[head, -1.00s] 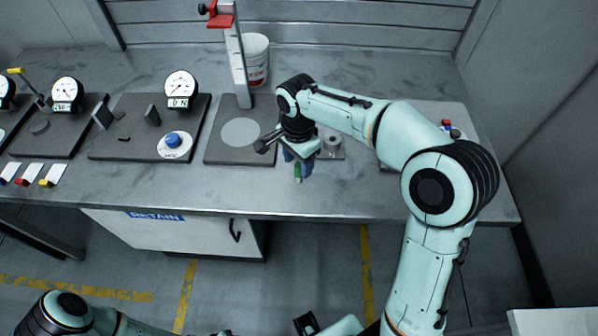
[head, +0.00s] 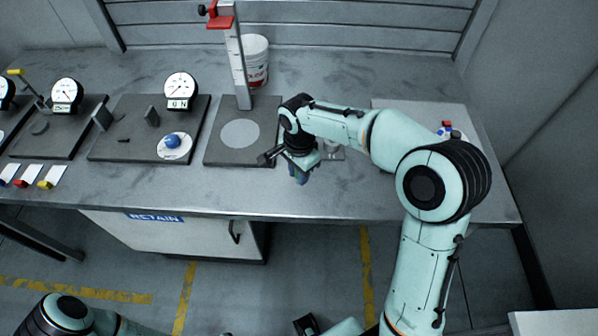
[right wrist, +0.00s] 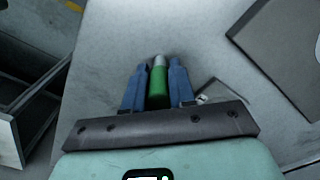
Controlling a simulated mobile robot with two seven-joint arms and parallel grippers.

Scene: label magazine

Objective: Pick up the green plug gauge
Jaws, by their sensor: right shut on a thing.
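The green plug gauge (right wrist: 157,86) has a green handle and a pale metal end. In the right wrist view it sits between the two blue fingers of my right gripper (right wrist: 157,68), which is shut on it. In the head view my right gripper (head: 300,178) is over the front part of the bench, and its fingers and wrist mostly hide the gauge. My left arm (head: 70,312) shows only in part at the bottom left; its fingers are not visible.
A dark plate with a grey disc (head: 240,133) and an upright scale stand (head: 238,65) are left of the right gripper. A white bucket (head: 256,60) stands behind. Dial gauges on dark plates are further left. The bench front by the gripper is clear.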

